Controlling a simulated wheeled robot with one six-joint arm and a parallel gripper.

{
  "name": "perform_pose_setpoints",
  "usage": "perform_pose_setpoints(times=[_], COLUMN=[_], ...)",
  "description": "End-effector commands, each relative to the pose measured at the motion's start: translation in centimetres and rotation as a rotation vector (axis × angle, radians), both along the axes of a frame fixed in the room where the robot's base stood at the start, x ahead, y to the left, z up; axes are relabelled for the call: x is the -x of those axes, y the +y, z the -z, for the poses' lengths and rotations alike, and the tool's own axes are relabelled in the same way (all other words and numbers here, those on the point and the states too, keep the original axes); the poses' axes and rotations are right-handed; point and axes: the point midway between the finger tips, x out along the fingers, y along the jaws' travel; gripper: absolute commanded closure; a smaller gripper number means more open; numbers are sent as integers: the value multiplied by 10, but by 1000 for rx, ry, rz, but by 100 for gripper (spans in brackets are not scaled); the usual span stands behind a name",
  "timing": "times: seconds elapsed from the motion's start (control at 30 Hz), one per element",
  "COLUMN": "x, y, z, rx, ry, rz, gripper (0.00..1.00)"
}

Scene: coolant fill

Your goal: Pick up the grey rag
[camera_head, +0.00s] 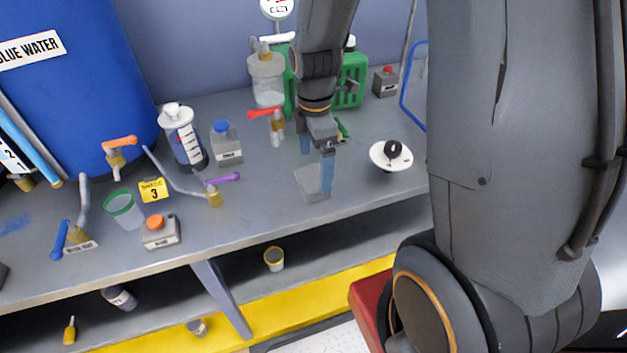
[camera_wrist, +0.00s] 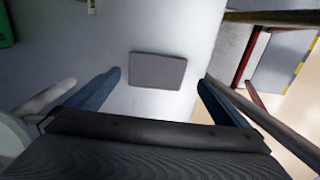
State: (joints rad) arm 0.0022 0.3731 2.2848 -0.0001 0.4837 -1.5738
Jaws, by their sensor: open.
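The grey rag (camera_head: 311,181) lies flat on the bench top near its front edge. In the wrist view the rag (camera_wrist: 158,71) is a flat grey rectangle ahead of my fingers and between their lines. My gripper (camera_head: 315,163) is above the rag, pointing down, with its blue fingers apart. In the wrist view my gripper (camera_wrist: 162,88) is open with nothing between the fingers. One finger hides part of the rag in the head view.
A white disc with a black knob (camera_head: 391,155) lies right of my gripper. A red-handled valve (camera_head: 268,118) and a green jug (camera_head: 352,80) stand behind. A purple-handled valve (camera_head: 216,190) is to the left. The bench front edge (camera_head: 330,218) is close.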

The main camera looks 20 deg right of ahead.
Motion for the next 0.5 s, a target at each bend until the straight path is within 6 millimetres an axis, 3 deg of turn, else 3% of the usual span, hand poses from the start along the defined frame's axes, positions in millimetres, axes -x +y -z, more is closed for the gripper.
perform_pose_setpoints(times=[0.3, 0.5], x=[-3, -3], y=[4, 4], z=[35, 47], rx=[0, 0], ry=[3, 1], rz=[1, 1], gripper=[0, 0])
